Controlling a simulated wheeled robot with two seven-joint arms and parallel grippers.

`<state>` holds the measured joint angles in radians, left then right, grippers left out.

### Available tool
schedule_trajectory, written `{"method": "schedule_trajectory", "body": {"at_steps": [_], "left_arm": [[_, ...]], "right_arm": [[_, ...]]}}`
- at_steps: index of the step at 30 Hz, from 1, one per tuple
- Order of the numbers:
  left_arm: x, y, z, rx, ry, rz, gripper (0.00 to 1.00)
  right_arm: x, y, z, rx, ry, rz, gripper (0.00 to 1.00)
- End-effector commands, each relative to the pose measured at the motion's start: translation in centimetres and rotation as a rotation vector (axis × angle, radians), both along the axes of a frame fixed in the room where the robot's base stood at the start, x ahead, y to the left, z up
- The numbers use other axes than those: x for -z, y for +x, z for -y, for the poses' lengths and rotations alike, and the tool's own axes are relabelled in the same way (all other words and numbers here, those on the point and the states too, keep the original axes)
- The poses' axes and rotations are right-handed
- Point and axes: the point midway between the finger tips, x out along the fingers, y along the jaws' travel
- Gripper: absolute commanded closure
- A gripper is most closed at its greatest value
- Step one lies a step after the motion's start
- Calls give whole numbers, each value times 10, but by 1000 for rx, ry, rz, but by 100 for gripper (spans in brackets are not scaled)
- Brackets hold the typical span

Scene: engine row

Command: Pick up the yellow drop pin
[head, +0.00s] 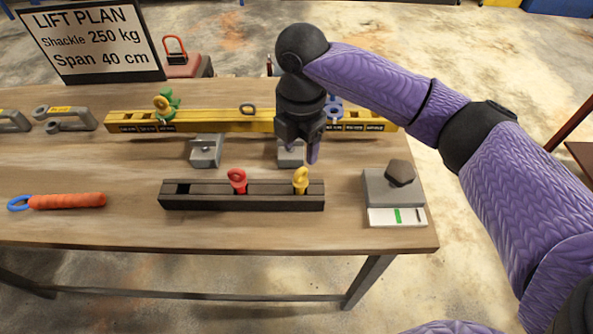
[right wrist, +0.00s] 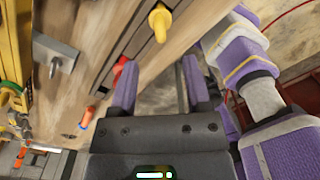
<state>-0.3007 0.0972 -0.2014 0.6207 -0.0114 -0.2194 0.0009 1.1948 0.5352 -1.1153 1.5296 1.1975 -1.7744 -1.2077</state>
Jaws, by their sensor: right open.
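The yellow drop pin (head: 301,180) stands upright in the right part of a dark slotted rack (head: 270,205) on the table. It also shows in the right wrist view (right wrist: 159,20), at the top, beyond the fingertips. My right gripper (head: 313,150) hangs above and behind the rack, close to the pin but apart from it. In the right wrist view its two purple fingers (right wrist: 158,85) are spread with nothing between them. My left gripper is not in view.
A red pin (head: 237,181) stands in the same rack, left of the yellow one. A yellow beam (head: 220,122) lies behind on grey stands. A grey block (head: 393,188) with a dark hexagonal piece sits at right. An orange-handled tool (head: 66,201) lies at left.

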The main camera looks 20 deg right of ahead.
Motion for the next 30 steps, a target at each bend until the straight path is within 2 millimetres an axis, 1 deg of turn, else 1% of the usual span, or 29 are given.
{"method": "schedule_trajectory", "body": {"at_steps": [1,6,9,12,18,19,20,21,23,24,26,27,30], "left_arm": [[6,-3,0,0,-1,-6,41],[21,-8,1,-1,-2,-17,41],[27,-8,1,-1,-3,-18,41],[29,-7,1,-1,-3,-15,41],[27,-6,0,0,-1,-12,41],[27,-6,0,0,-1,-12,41],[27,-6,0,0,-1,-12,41],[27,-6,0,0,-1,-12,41],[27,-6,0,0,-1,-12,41],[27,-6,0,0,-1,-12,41],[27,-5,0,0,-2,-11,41],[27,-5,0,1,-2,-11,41],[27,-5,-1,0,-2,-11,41]], "right_arm": [[15,-1,1,1,-2,-5,38],[55,1,1,4,-1,-4,38],[74,2,1,3,-1,-4,38],[82,2,1,3,-1,-2,38],[81,2,1,3,-1,0,38],[81,2,1,3,-1,0,42],[81,2,1,3,-1,0,49],[81,2,1,4,-1,0,57],[81,2,1,4,-1,0,70],[81,2,1,4,-1,0,78],[81,2,1,4,-1,0,91],[81,2,1,4,-1,0,100],[81,2,1,4,-1,0,100]]}}
